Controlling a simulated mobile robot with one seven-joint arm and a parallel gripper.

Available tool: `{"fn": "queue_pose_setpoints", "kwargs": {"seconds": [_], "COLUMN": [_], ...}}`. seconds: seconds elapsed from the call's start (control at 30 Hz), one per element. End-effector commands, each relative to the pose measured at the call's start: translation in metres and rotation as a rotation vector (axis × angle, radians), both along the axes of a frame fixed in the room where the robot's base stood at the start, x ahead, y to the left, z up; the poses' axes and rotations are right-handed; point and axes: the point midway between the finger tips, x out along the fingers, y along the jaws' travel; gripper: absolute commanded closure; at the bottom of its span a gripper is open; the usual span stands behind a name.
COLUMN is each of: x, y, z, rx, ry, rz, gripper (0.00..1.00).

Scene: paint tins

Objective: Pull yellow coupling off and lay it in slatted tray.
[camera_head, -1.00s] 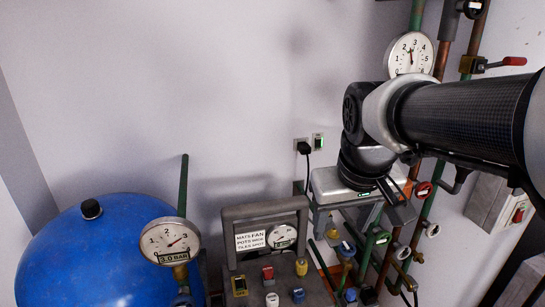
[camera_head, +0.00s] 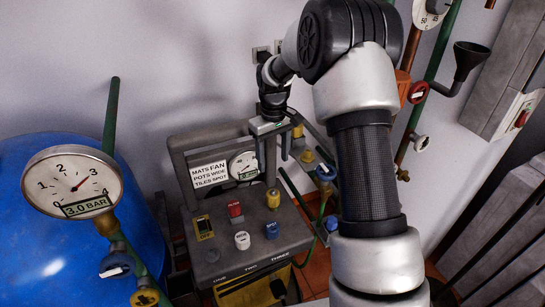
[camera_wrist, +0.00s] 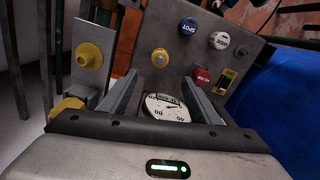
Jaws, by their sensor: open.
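A yellow cap-like fitting (camera_head: 272,198) stands on the sloped grey panel (camera_head: 205,262); it also shows in the wrist view (camera_wrist: 160,57). Other yellow fittings are on a plate beside the panel (camera_wrist: 88,57), so I cannot tell for sure which is the yellow coupling. My gripper (camera_head: 272,152) is open and empty above the panel's back frame. In the wrist view its two fingers (camera_wrist: 162,98) stand either side of a gauge dial seen beyond them. The yellow fitting on the panel lies past the fingertips, apart from them. I cannot make out the slatted tray for certain.
Red (camera_head: 235,211), white (camera_head: 242,240) and blue (camera_head: 271,230) fittings crowd the panel. A large gauge (camera_head: 75,193) and a blue tank (camera_head: 30,170) stand at left. Pipes, valves and a black funnel (camera_head: 470,60) are at right. Dark slat-like boards (camera_head: 490,245) lie lower right.

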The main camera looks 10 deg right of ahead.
Motion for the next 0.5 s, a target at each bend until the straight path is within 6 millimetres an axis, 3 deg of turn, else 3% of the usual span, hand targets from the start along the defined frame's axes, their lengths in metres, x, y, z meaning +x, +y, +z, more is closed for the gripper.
{"fn": "queue_pose_setpoints", "kwargs": {"seconds": [0.5], "x": [-0.002], "y": [0.000], "z": [-0.099], "rx": [-0.001], "ry": [0.004], "rz": [0.000], "gripper": [0.43]}}
